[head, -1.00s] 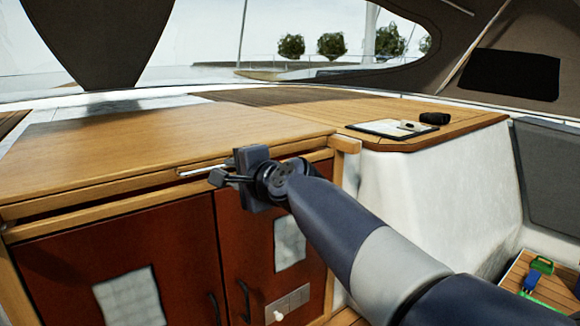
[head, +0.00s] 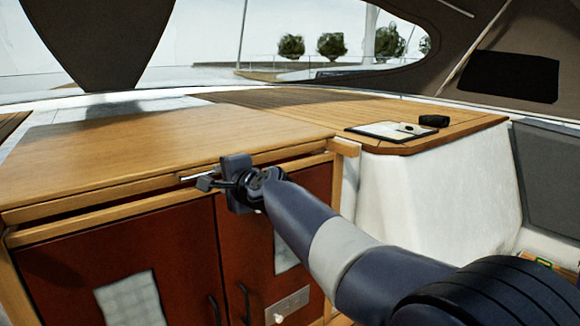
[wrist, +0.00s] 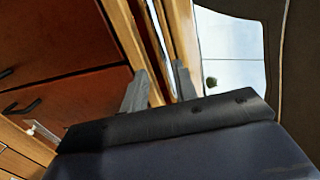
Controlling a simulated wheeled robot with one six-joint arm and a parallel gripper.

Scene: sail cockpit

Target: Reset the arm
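My gripper (head: 202,181) is at the front edge of the wooden countertop (head: 130,145), above the red-brown cabinet doors (head: 130,250). In the wrist view my gripper (wrist: 159,82) shows two grey fingers standing apart. Nothing is seen held between them; the wooden edge shows behind. A thin pale bar shows beside the fingers in the head view, and I cannot tell whether it belongs to the gripper. I cannot tell whether the fingers touch the wood. My arm reaches in from the lower right.
A clipboard (head: 378,132) and a small black object (head: 434,121) lie on the right-hand counter. The cabinet has dark handles (head: 244,302) and a panel (head: 292,302) with a white knob. A green item (head: 543,262) at the lower right is partly hidden by my arm. The countertop is clear.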

